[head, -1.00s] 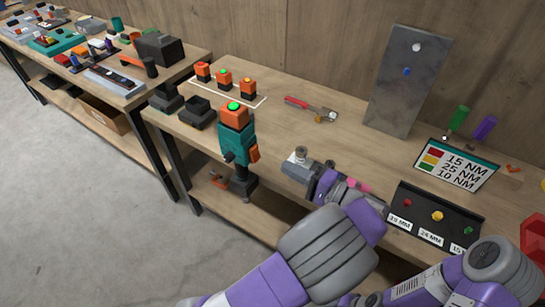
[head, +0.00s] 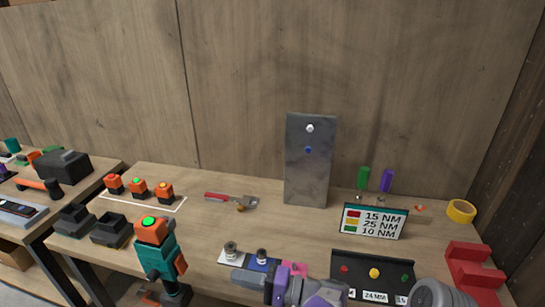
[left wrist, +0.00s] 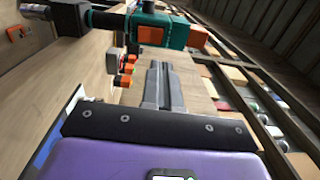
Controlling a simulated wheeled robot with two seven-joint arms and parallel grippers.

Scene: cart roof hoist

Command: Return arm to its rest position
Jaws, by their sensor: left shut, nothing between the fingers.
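My left gripper (head: 240,277) is low in the head view, in front of the workbench's near edge, with its grey fingers pointing left. The fingers are closed together with nothing between them, and they also show in the left wrist view (left wrist: 160,85). A teal and orange power tool (head: 160,255) with a green light stands upright to the left of the gripper, apart from it. The tool also shows at the top of the left wrist view (left wrist: 165,30). A grey link of my right arm (head: 440,293) shows at the lower right; its gripper is out of view.
The workbench (head: 270,210) holds orange batteries (head: 138,188), black chargers (head: 108,232), a red-handled wrench (head: 232,200), a grey upright plate (head: 308,160), a torque sign (head: 374,221), a black socket tray (head: 370,275), yellow tape (head: 461,211) and a red bracket (head: 474,264).

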